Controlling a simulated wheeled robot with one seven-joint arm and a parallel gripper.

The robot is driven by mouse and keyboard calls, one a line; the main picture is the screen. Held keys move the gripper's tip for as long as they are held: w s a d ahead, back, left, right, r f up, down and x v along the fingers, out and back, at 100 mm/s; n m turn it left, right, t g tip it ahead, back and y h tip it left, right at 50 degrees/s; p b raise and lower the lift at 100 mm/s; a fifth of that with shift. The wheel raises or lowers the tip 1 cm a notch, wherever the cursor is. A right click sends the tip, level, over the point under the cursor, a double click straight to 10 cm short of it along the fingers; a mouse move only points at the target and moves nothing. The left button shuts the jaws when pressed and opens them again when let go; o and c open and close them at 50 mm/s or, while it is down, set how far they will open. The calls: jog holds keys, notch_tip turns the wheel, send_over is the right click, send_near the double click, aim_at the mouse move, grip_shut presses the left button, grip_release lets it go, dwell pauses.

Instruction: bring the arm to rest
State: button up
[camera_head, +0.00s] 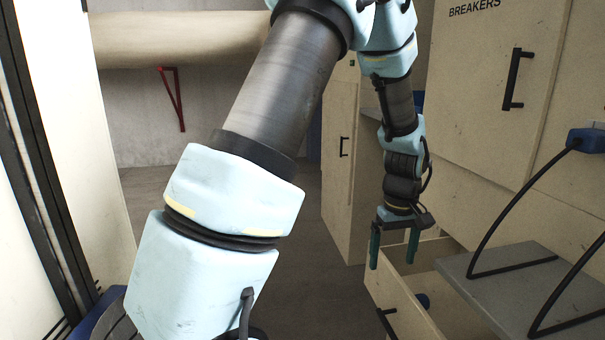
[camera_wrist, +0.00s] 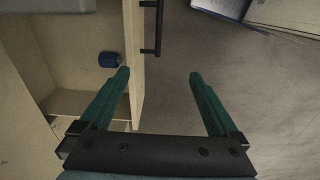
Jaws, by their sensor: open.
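My gripper (camera_head: 393,254) hangs at the end of my arm, pointing down, in the right half of the head view. Its two green fingers are apart, with nothing between them. In the head view it appears above and near the open drawer (camera_head: 403,296). The wrist view also shows my gripper (camera_wrist: 160,75) empty, with the drawer's front panel (camera_wrist: 137,60) and black handle below, between and left of the fingers. I cannot tell the exact height above the drawer.
A blue object (camera_wrist: 109,60) lies in the drawer. A cream cabinet (camera_head: 342,150) stands behind my gripper. The floor (camera_head: 310,240) left of the drawer looks clear.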

jog(key=s+a+r+m+b, duration=0.1)
jog(key=s+a, duration=0.1)
jog(key=a, duration=1.1)
jog(key=s+a+r+m+t+b, duration=0.1)
jog(key=s+a+m+b, duration=0.1)
jog(key=a, duration=1.1)
jog(key=shift+s+a, duration=0.3)
jog(key=shift+s, duration=0.3)
jog(key=shift+r, duration=0.1)
